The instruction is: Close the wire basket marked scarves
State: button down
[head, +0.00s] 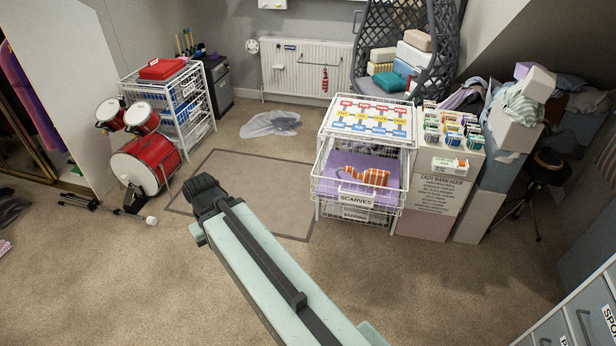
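The wire basket marked scarves (355,199) is a white wire drawer in a white wire unit (322,133) right of the middle in the head view. It is pulled out toward me and holds purple cloth with an orange striped piece on top. Its "SCARVES" label sits on the front. Another labelled basket front (355,215) shows below it. My arm reaches up from the bottom of the picture, and its dark end, my gripper (203,190), is over the floor left of the basket, well apart from it. Its fingers cannot be made out clearly.
A red drum set (146,165) and a second wire rack (190,110) stand at the left. A flat rug (260,175) lies mid-floor. A clear plastic bag (270,124) lies behind it. Stacked boxes (445,175) stand right of the basket. Carpet in front is clear.

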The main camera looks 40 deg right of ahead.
aim_at(348, 190)
jog(key=u, duration=0.05)
jog(key=i, duration=0.95)
jog(key=z, duration=0.1)
